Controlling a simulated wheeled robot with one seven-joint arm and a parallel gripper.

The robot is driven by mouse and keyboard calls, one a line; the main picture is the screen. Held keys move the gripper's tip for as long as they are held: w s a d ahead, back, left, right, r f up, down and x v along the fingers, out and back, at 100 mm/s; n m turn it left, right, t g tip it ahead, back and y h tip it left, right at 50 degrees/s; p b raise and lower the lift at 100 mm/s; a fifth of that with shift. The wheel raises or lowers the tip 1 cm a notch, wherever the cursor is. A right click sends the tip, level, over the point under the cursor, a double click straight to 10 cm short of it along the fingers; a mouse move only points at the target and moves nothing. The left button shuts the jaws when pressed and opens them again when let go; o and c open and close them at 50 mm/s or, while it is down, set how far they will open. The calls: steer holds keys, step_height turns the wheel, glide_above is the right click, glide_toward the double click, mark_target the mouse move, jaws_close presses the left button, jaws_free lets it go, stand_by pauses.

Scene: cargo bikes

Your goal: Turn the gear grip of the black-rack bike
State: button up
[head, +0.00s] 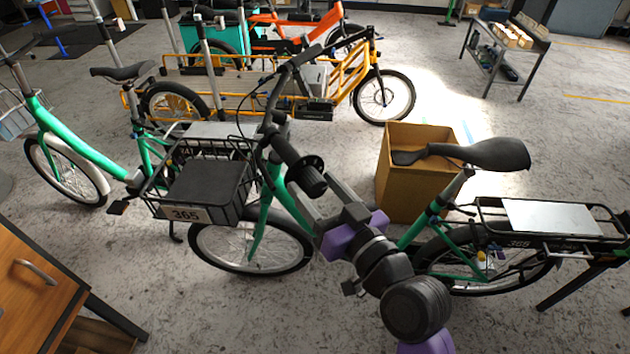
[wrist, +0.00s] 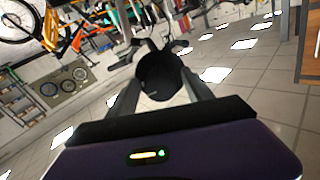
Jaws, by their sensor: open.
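The black-rack bike is the green bike (head: 409,235) at the centre and right of the head view, with a dark rear rack (head: 488,214). Its black gear grip (head: 312,176) is on the near end of the handlebar. The grip's round end also shows in the wrist view (wrist: 160,76), facing the camera. My gripper (head: 321,198) is at the grip, coming from the near right. In the wrist view its two fingers lie left and right of the grip, with the grip between their tips. The jaws are open; I cannot tell whether either finger touches it.
A black front basket (head: 158,199) holding a dark box (head: 205,185) is left of the handlebar. The black saddle (head: 487,155) and a cardboard box (head: 408,190) are to the right. Another green bike (head: 75,152) stands left. A wooden cabinet (head: 25,300) is at lower left.

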steer(key=shift+w+a, duration=0.25)
steer(key=shift+w, duration=0.1)
jaws_close()
